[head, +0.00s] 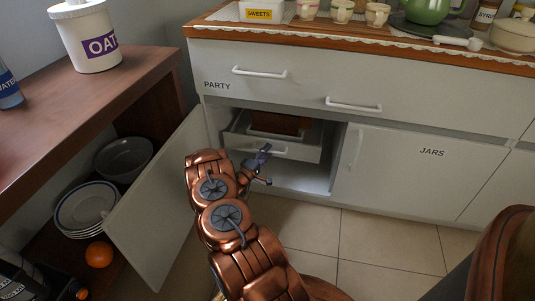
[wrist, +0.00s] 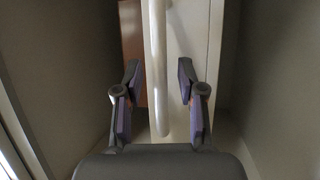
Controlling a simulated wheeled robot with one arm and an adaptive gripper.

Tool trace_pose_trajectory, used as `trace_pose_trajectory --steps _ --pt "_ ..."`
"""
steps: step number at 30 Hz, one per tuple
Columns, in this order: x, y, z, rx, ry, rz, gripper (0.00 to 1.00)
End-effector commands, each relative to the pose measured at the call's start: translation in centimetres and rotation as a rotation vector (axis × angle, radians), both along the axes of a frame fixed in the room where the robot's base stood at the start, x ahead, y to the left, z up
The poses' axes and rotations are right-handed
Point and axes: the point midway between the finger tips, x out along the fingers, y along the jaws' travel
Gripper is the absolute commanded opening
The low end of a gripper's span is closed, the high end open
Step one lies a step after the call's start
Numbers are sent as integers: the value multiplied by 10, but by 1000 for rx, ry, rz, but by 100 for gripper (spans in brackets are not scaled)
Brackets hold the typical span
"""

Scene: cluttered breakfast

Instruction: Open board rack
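The board rack (head: 305,153) is a white pull-out with a bar handle, inside the open lower cabinet in the head view. A brown board (head: 280,124) sits in it. I cannot tell how far out the rack stands. My gripper (head: 262,163) is in front of the rack, by its handle. In the wrist view, my gripper (wrist: 158,80) is open, with the white handle (wrist: 157,50) running between its two fingers. A gap shows on each side of the handle. The brown board (wrist: 131,45) also shows behind it. My arm hides part of the cabinet's lower left.
The cabinet door (head: 160,205) stands open left of my arm. Left of it, a wooden shelf unit (head: 90,90) holds bowls, plates and an orange (head: 99,254). Closed drawers (head: 300,72) are above; the JARS door (head: 410,172) is closed on the right. The tiled floor (head: 385,245) is clear.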

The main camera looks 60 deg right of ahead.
Motion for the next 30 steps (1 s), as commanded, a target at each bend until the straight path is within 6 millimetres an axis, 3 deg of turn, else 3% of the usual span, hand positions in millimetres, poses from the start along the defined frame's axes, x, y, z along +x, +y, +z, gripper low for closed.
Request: trace_pose_trajectory --steps 12,23,30 --pt "-1 -6 1 0 1 -1 38" --pt "-1 -6 1 1 1 -1 1" --pt "-1 -6 1 1 1 -1 0"
